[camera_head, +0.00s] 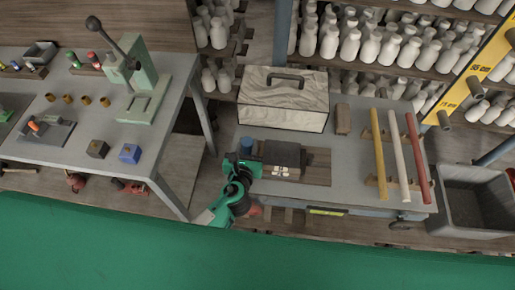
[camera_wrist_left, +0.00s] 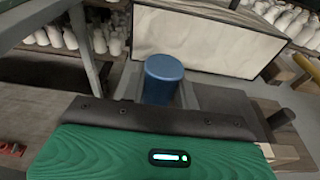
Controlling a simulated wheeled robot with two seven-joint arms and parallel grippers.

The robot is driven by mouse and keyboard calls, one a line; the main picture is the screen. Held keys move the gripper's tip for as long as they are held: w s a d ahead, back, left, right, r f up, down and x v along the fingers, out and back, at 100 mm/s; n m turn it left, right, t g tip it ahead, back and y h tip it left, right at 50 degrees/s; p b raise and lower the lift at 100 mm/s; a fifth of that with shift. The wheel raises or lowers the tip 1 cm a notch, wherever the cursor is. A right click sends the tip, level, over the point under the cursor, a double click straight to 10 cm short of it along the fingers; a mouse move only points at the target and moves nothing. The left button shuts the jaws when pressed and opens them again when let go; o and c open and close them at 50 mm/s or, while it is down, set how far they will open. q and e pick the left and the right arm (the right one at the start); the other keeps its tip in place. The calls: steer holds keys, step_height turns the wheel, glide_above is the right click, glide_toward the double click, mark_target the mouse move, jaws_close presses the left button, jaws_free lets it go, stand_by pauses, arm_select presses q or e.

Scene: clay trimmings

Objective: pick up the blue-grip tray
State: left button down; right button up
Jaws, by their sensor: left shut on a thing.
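The blue grip (camera_head: 246,145) is an upright round cylinder at the left end of a dark grey tray (camera_head: 287,153). The tray is level over a brown wooden board on the grey table. My left gripper (camera_head: 244,160) is at this end and is shut on the blue grip. In the left wrist view the blue grip (camera_wrist_left: 163,78) stands between the grey fingers, with the dark tray (camera_wrist_left: 228,104) to its right. The gripper body hides the near part of the tray. I cannot tell whether the tray touches the board. My right gripper is not in view.
A covered pale box with a dark handle (camera_head: 284,98) stands close behind the tray. Yellow, white and red rods (camera_head: 396,155) lie on wooden rests to the right. A grey bin (camera_head: 476,201) is beyond the table. The left bench (camera_head: 95,132) carries a lever press (camera_head: 130,75).

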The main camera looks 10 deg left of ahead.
arm_select(q)
step_height(320, 180, up, 19)
steer(key=p, duration=0.1)
steer(key=shift+f+b, duration=2)
steer(key=shift+f, duration=3)
steer(key=shift+f+b, duration=1.45)
steer(key=shift+f, duration=1.75)
steer(key=shift+f+b, duration=0.55)
steer(key=shift+f, duration=0.6)
